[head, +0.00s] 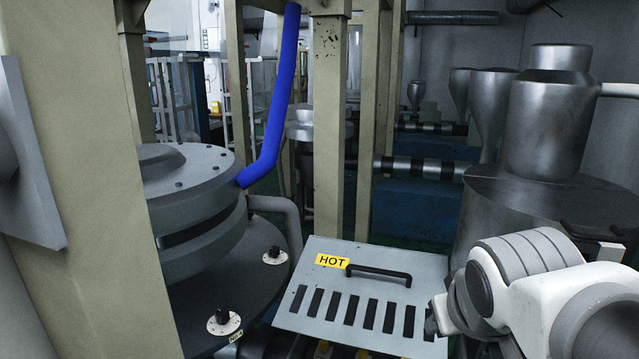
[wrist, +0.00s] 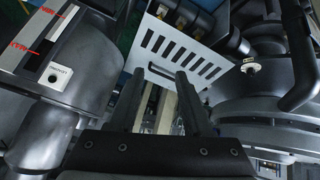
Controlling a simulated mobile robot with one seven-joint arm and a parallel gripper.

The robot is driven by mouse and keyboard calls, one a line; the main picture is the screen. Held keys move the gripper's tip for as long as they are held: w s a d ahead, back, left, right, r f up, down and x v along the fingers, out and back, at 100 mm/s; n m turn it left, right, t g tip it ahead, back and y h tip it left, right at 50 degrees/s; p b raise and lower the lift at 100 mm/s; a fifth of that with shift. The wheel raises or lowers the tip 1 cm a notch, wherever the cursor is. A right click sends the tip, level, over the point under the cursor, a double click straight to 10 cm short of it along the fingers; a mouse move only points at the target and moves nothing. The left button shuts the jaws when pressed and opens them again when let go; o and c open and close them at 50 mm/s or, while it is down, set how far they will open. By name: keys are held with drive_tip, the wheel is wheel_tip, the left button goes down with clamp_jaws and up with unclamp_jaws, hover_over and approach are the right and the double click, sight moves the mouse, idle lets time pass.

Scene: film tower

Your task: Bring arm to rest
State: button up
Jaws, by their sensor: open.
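My gripper (wrist: 160,98) shows in the wrist view with its two dark fingers apart and nothing between them. The fingers point toward a light grey slotted cover with a black handle (wrist: 160,71), and I cannot tell how far off it is. In the head view my white and grey arm (head: 545,290) is at the lower right, just right of that cover. My fingers are not clearly visible there.
The slotted cover (head: 345,290) bears a yellow HOT label (head: 332,261) and a black handle (head: 379,272). A grey flanged vessel (head: 190,185) and a beige post (head: 75,190) stand left. A metal tank (head: 549,115) stands right, close behind my arm. A blue pipe (head: 283,90) runs down.

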drive_tip(key=s+a+f+m+g+y, duration=0.1)
drive_tip(key=s+a+f+g, duration=0.1)
drive_tip(key=s, duration=0.5)
drive_tip(key=shift+a+f+y, duration=0.4)
drive_tip(key=shift+f, duration=0.35)
